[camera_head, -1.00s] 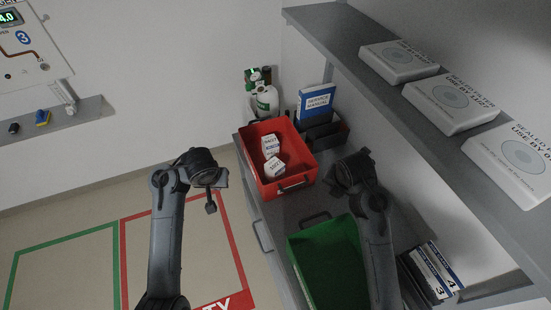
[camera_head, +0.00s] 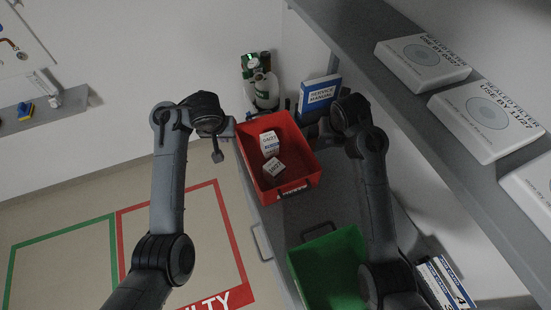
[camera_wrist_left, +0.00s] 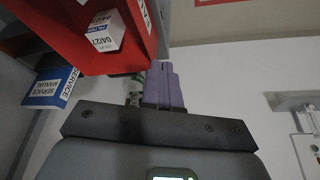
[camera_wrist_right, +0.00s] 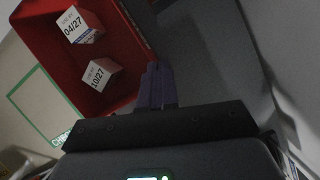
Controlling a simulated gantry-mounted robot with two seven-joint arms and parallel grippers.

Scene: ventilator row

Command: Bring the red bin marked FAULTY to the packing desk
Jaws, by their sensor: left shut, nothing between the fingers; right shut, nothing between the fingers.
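The red bin (camera_head: 297,153) sits on the grey counter against the wall, with two small white boxes (camera_head: 270,142) inside. Its front label is only partly readable. My left gripper (camera_head: 231,127) is shut and empty just left of the bin's left side. In the left wrist view its purple fingers (camera_wrist_left: 160,66) point up beside the red bin (camera_wrist_left: 70,38). My right gripper (camera_head: 324,127) is shut and empty near the bin's right side, partly hidden by its wrist. The right wrist view shows its fingers (camera_wrist_right: 154,67) close to the bin wall (camera_wrist_right: 112,30). I cannot tell whether either touches.
A green bin (camera_head: 325,262) stands on the counter nearer me. A shelf with white boxes (camera_head: 487,115) overhangs on the right. The floor at left has green and red outlines (camera_head: 117,240).

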